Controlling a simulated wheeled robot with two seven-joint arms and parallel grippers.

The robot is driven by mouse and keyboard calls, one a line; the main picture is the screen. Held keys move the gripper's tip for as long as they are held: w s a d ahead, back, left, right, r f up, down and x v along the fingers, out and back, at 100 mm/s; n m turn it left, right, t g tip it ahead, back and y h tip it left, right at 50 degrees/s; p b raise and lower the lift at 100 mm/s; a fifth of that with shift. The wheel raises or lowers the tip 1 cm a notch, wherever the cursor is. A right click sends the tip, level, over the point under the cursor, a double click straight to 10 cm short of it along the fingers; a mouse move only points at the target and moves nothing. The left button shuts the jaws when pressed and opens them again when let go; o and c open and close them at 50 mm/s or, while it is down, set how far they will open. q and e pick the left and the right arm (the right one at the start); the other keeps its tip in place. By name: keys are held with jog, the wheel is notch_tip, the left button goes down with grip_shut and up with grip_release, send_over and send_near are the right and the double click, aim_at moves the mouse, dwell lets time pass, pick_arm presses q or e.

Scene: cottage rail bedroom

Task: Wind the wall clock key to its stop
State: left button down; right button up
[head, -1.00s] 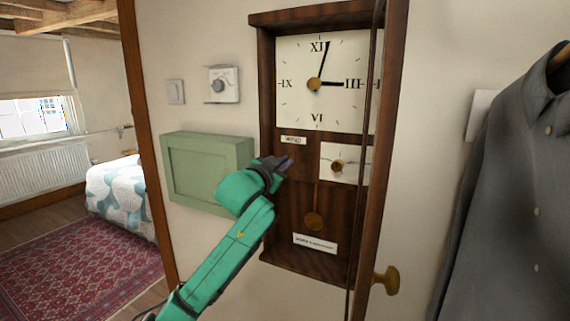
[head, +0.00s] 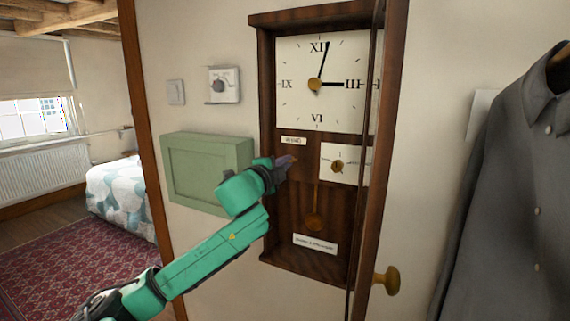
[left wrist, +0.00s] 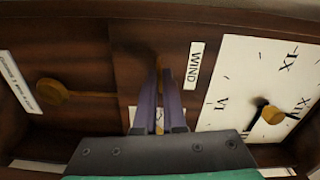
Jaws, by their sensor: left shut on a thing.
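The wall clock (head: 268,80) is a dark wood case with a white dial (head: 300,62), a small lower dial (head: 334,174) and a brass pendulum (head: 314,222). My left gripper (head: 292,160) is at the case front, just below the WIND label (head: 293,140). In the left wrist view, the gripper (left wrist: 159,75) is shut on a small brass-coloured key (left wrist: 158,62) beside the WIND label (left wrist: 194,65). The fingers hide most of the key, so its turn angle cannot be told. My right gripper is not in view.
A green wall box (head: 208,168) is left of the clock, close to my left arm. A thermostat dial (head: 222,85) and a switch (head: 176,92) are above it. The open clock door's edge (head: 378,150) with a brass knob (head: 387,280) stands right. A grey shirt (head: 510,190) hangs far right.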

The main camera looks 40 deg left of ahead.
pick_arm(q)
jog(key=shift+m+p, duration=5.35)
jog(key=shift+m, duration=12.45)
jog(key=c, duration=1)
grip_release()
